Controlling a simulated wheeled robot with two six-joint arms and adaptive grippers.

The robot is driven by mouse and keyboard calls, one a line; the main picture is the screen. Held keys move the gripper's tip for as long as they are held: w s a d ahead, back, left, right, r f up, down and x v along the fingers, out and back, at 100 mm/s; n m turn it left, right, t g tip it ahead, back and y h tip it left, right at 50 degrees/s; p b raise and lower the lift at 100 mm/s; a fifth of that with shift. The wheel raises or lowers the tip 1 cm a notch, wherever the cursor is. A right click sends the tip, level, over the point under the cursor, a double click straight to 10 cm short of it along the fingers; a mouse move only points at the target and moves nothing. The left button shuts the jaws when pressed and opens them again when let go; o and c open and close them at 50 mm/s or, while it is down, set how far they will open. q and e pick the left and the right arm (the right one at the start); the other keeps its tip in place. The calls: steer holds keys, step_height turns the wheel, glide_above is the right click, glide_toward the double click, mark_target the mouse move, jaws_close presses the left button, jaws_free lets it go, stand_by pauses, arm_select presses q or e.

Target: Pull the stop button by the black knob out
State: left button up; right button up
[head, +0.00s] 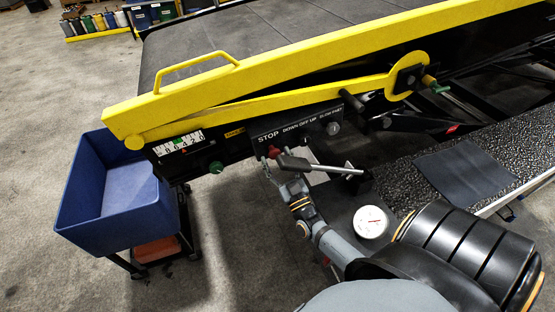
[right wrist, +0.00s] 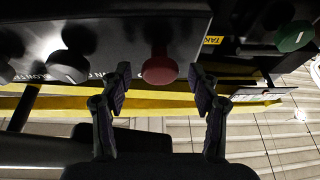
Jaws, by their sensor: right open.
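The stop button (head: 275,152) is a red knob under the word STOP on the dark control panel (head: 300,124). In the right wrist view the red button (right wrist: 159,68) shows between the two fingertips. Black knobs sit on the same panel; one with a white mark (right wrist: 68,66) is left of the button in that view. My right gripper (right wrist: 160,88) is open, with one finger on each side of the button and visible gaps to both. In the head view the gripper is just below the button and partly overlaps it. My left gripper is not in view.
A green knob (head: 216,167) is left of the panel, near a number counter (head: 179,143). A yellow rail (head: 300,62) runs above. A blue bin (head: 118,195) stands at left. A round white gauge (head: 370,222) is below right. A black-knobbed lever (head: 351,101) is above right.

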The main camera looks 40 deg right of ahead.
steer(key=v, duration=1.2)
